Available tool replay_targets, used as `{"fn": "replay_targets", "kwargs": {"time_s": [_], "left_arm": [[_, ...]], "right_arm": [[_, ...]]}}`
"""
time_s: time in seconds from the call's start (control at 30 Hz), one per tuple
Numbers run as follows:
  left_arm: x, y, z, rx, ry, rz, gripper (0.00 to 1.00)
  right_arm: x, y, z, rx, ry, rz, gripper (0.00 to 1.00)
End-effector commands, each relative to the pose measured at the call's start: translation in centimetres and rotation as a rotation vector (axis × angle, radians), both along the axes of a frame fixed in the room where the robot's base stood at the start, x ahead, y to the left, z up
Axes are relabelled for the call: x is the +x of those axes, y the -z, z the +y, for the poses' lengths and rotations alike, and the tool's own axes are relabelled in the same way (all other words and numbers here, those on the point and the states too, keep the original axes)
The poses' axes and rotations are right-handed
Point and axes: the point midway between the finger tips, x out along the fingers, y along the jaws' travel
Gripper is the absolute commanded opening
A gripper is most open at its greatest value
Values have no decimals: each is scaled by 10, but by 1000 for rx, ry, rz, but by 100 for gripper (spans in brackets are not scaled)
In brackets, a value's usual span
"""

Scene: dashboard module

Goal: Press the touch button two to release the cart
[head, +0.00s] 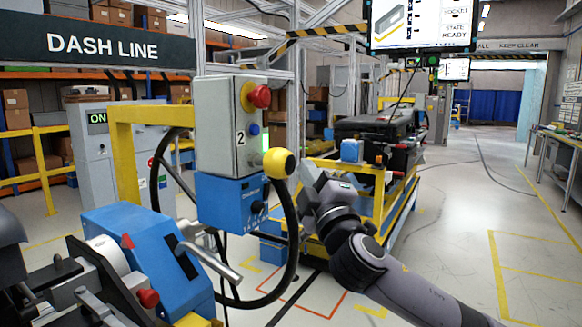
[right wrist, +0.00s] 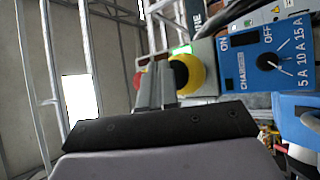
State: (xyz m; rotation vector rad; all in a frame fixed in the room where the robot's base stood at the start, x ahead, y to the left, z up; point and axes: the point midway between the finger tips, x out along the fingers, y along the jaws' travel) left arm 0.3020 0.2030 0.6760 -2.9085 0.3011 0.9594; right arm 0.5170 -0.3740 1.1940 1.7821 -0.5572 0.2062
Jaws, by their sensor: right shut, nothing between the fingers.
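A grey control box (head: 222,130) marked 2 carries a red mushroom button (head: 259,97) with a yellow collar, a small blue button and a lit green strip (head: 265,138). A yellow rounded touch button (head: 278,163) sticks out at its lower right; in the right wrist view it shows as a yellow dome (right wrist: 187,74). My right gripper (right wrist: 156,82) is shut and empty, its fingers pointing at the box right beside the yellow dome. I cannot tell whether they touch it. My left gripper is not in view.
A blue charger box (head: 232,203) hangs under the control box, with a thick black cable looping below. A blue unit with a metal lever (head: 208,263) stands front left. A loaded cart (head: 375,145) stands behind my right arm. Floor on the right is clear.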

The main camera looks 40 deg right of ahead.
Motion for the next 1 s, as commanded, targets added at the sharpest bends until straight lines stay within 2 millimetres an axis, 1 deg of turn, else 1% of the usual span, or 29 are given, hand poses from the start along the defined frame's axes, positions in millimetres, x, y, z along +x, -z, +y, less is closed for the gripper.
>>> {"fn": "replay_targets", "kwargs": {"time_s": [0.37,0.47,0.8,1.0], "left_arm": [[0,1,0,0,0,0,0],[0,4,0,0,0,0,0],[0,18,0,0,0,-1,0],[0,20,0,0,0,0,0]], "right_arm": [[-3,0,-2,-1,2,0,0],[-10,2,-5,0,2,1,0],[-41,3,-18,-1,3,1,0],[-48,0,-20,-1,1,-1,0]]}}
